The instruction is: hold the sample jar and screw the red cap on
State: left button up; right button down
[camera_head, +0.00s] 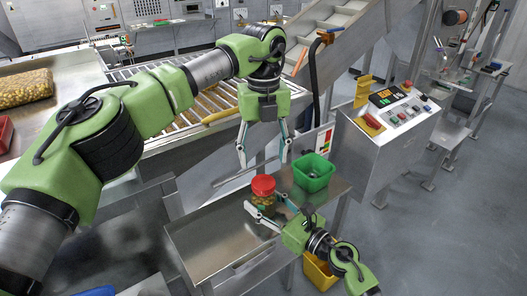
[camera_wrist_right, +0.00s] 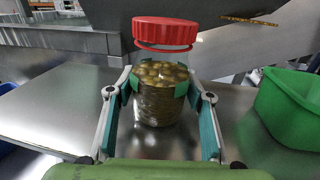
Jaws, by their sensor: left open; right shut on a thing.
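The sample jar (camera_wrist_right: 157,105) is clear and filled with greenish-brown pieces. It stands upright on the metal table. My right gripper (camera_wrist_right: 160,90) is shut around the jar's sides; in the head view the gripper (camera_head: 265,212) comes in from the lower right. The red cap (camera_wrist_right: 165,32) sits at the top of the jar, and a thin red ring shows just below it. The cap also shows in the head view (camera_head: 263,185). My left gripper (camera_head: 262,155) is open and empty, pointing down above the cap and apart from it.
A green bin (camera_head: 313,172) stands close to the right of the jar on the metal table (camera_head: 210,245). The table's left part is bare. A roller conveyor (camera_head: 215,100) lies behind, and a control console (camera_head: 385,125) stands at right. A yellow bin (camera_head: 320,272) is below the table.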

aim_at(263, 182)
pick_arm(q)
notch_tip(263, 182, down, 7)
jog(key=shift+f, duration=0.2)
dwell(0.3)
jog(key=c, duration=1.2)
jog(key=m, duration=2.7)
jog(key=o, duration=1.3)
